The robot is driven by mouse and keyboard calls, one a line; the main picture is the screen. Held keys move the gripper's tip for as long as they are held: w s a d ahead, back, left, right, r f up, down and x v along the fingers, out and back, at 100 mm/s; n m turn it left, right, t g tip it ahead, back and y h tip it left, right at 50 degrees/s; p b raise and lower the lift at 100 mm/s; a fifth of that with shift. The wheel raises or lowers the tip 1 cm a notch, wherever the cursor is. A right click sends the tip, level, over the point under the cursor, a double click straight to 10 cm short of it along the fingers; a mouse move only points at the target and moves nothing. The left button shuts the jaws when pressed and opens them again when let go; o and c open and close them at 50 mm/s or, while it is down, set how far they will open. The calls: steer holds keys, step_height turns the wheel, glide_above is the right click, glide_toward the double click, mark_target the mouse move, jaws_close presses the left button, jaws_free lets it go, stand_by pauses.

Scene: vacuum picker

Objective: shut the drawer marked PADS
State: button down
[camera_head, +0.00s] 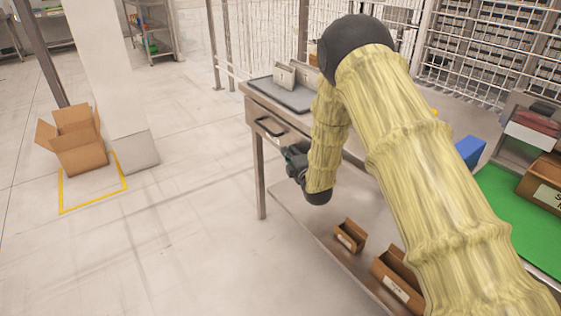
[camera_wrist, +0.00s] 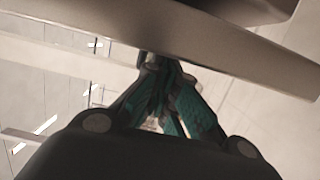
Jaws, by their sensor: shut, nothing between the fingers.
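A metal workbench (camera_head: 247,90) stands right of centre in the head view. A drawer front (camera_head: 259,124) with a dark handle shows under its top at the near left end. No PADS mark is readable on it, and I cannot tell how far it is open. My gripper (camera_head: 294,157) is just below and right of this drawer front, and my arm hides the bench front beyond it. In the wrist view my gripper (camera_wrist: 158,66) is shut and empty, its fingertips close to a grey metal edge (camera_wrist: 215,52). I cannot tell whether they touch it.
A dark tray (camera_head: 285,95) with grey holders lies on the bench top. Brown bins (camera_head: 350,236) stand on the lower shelf. A green mat (camera_head: 515,215) and a blue box (camera_head: 469,151) are at right. An open carton (camera_head: 80,143) stands at left; the floor between is clear.

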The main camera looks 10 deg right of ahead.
mark_target(298, 147)
steer(key=d, duration=0.1)
steer(key=w+d, duration=0.1)
steer(key=d, duration=0.1)
steer(key=shift+w+d, duration=0.15)
steer(key=shift+w, duration=0.15)
steer(key=shift+d+r, duration=0.1)
steer(key=shift+d, duration=0.05)
steer(key=shift+w, duration=0.1)
